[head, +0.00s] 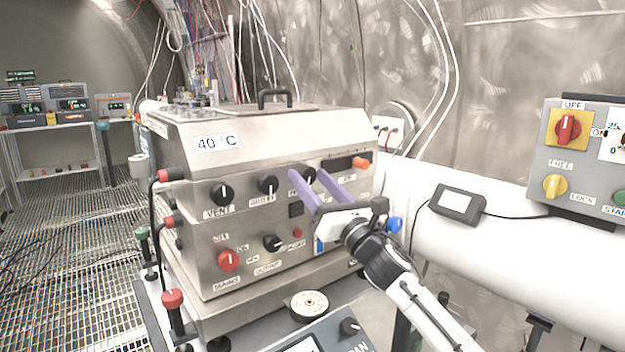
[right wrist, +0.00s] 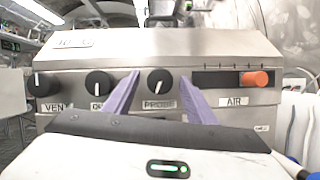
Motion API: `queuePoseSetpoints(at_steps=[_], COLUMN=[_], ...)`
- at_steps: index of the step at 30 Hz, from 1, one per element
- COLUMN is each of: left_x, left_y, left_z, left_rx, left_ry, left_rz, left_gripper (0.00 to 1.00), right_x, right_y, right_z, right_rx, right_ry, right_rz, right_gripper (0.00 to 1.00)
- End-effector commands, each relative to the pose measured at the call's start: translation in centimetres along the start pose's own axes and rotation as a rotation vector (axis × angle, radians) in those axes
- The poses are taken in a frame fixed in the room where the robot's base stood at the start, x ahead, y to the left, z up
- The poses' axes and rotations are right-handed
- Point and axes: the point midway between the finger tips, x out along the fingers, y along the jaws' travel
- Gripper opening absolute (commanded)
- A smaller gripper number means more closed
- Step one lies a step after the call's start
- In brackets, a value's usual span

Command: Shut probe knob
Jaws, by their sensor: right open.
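The probe knob (right wrist: 160,81) is a round black knob with a slightly tilted white pointer line, above a "PROBE" label on the steel box's front (head: 215,180). In the right wrist view it stands between the two purple fingers of my right gripper (right wrist: 160,75). In the head view my right gripper (head: 308,174) is open at the front panel, and its left finger partly hides the knob (head: 309,172). No finger is clearly closed on the knob; whether one touches it cannot be told. My left gripper is not in view.
The vent knob (head: 221,193) and outlet knob (head: 268,184) sit left of it. An orange air slider (head: 361,163) is to the right. A red knob (head: 228,260) and a black knob (head: 272,243) are lower. A white pipe (head: 500,225) runs at the right.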

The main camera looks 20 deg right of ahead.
Motion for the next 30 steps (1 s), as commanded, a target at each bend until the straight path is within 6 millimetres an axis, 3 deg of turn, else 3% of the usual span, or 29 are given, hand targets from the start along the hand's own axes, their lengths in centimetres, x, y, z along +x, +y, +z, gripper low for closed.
queuePoseSetpoints(at_steps=[8, 16, 30], left_x=[0.28, 0.26, -0.24], left_y=[-0.18, -0.15, 0.01], left_z=[-0.86, -0.77, -0.54], left_rx=[0.003, 0.003, 0.001], left_ry=[0.016, 0.015, 0.005], left_rz=[-0.002, -0.002, 0.000], left_gripper=[0.51, 0.51, 0.51], right_x=[0.18, 0.15, 0.18], right_y=[0.02, 0.01, 0.20], right_z=[-0.08, -0.07, 0.01], right_rx=[0.001, 0.000, 0.113], right_ry=[0.001, 0.001, 0.001], right_rz=[0.000, 0.000, -0.046], right_gripper=[0.51, 0.10, 0.10])
